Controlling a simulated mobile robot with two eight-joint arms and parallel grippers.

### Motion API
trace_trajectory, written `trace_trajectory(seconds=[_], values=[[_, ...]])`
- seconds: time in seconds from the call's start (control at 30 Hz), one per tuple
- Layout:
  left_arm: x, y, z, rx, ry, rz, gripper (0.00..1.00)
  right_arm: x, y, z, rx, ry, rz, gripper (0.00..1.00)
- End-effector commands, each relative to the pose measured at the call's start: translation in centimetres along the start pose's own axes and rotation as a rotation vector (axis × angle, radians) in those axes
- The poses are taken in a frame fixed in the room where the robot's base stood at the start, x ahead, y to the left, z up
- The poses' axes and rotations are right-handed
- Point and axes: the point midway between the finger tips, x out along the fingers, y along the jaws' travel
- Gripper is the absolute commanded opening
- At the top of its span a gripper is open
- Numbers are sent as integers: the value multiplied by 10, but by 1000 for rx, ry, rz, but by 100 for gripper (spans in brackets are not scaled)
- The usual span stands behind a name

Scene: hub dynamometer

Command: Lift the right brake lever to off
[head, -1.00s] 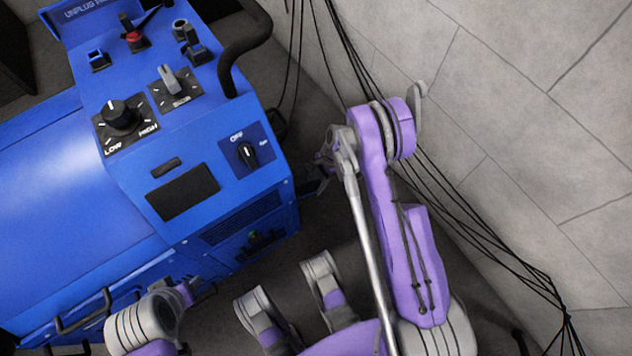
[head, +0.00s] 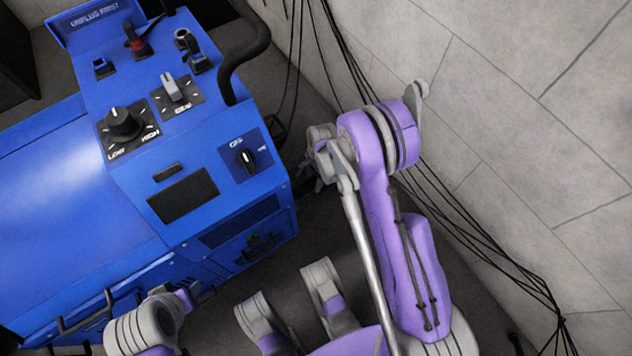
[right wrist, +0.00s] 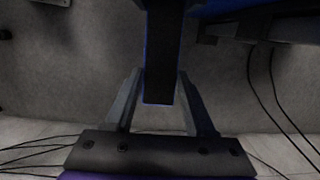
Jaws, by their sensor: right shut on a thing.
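The right brake lever appears to be the dark upright bar with blue edges (right wrist: 160,55) in the right wrist view. Its lower end sits between the two grey fingers of my right gripper (right wrist: 160,104), which is shut on it. In the head view my right gripper (head: 316,170) is beside the right side of the blue machine (head: 215,215), partly hidden by its own wrist. The lever cannot be made out there. My left arm shows at the lower left, by the machine's front; its gripper's fingers cannot be made out.
The machine's top carries a LOW–HIGH knob (head: 123,122), a gear selector (head: 174,88), an OFF switch (head: 246,158) and a thick black handle (head: 250,50). Black cables (head: 455,215) hang along the grey wall (head: 520,150) close to my right arm.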

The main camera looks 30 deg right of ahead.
Motion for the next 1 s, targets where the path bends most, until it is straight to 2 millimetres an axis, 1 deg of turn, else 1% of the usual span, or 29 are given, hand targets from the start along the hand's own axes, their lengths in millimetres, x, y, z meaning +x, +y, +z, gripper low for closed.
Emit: trace_trajectory(seconds=[0.03,0.3,0.57,0.97,1.0], values=[[-1,0,0,0,0,0,52,-4,0,8,-3,-12,1,0],[-2,0,0,0,0,0,52,-13,0,16,-5,-13,1,0],[-3,0,0,0,0,0,52,-17,0,19,-4,-12,0,0],[-3,0,0,0,0,0,52,-17,0,19,-4,-11,0,0],[-3,0,0,0,0,0,52,-17,0,19,-4,-11,0,58]])
